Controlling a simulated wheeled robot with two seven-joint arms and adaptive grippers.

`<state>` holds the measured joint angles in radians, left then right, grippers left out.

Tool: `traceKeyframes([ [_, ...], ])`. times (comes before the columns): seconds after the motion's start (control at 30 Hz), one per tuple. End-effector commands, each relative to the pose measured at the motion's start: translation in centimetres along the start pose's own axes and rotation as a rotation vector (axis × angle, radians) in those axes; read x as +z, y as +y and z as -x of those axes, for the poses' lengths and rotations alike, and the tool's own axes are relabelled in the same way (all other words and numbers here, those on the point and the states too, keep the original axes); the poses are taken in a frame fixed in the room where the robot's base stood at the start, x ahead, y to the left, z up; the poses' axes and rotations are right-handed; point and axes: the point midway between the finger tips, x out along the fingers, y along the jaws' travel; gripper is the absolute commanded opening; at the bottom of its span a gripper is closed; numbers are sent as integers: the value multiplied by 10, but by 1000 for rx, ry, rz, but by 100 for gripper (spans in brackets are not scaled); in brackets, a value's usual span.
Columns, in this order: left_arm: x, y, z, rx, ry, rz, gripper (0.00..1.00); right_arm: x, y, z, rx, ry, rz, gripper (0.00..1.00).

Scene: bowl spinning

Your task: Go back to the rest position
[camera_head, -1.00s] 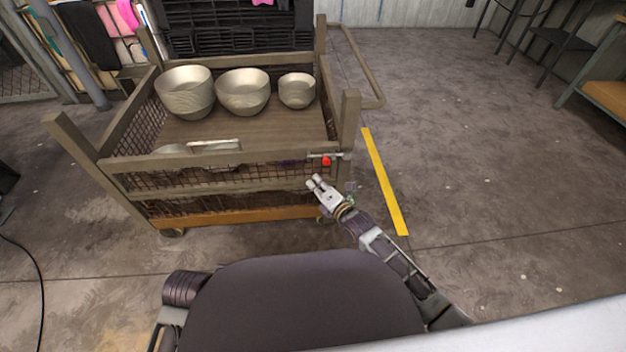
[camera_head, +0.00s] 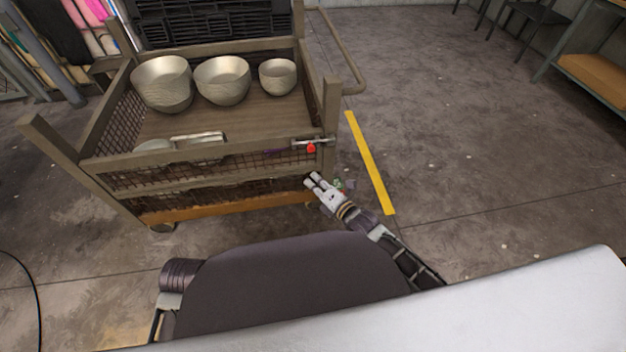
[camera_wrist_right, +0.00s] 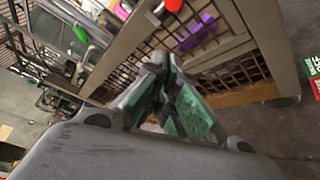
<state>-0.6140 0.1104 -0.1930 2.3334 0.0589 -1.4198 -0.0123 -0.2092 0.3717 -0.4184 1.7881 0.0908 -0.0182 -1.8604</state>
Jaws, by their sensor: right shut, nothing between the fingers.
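My right gripper (camera_head: 312,181) is shut and empty. It is in front of the front right corner of the mesh-sided cart (camera_head: 62,138), below its top rail. In the right wrist view the right gripper (camera_wrist_right: 168,70) points towards the cart's mesh side (camera_wrist_right: 128,72), with its green pads showing. My left gripper is not in view; only a dark part of my own body shows at lower left.
Three metal bowls, a large one (camera_head: 162,84), a middle one (camera_head: 222,80) and a small one (camera_head: 278,76), stand in the cart. A red knob (camera_head: 311,148) is on its front rail. Open floor with a yellow line (camera_head: 369,162) lies to the right.

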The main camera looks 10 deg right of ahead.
Motion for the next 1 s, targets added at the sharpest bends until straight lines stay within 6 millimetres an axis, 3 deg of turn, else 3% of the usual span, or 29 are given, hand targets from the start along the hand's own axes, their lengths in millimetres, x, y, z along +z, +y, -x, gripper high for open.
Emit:
traceKeyframes([
  [0.6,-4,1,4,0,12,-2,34,0,0,0,0,0,-30,0],
  [0.8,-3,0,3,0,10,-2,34,-1,-4,0,-16,4,-157,0],
  [1.0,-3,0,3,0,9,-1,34,-7,-22,1,-104,12,-360,0],
])
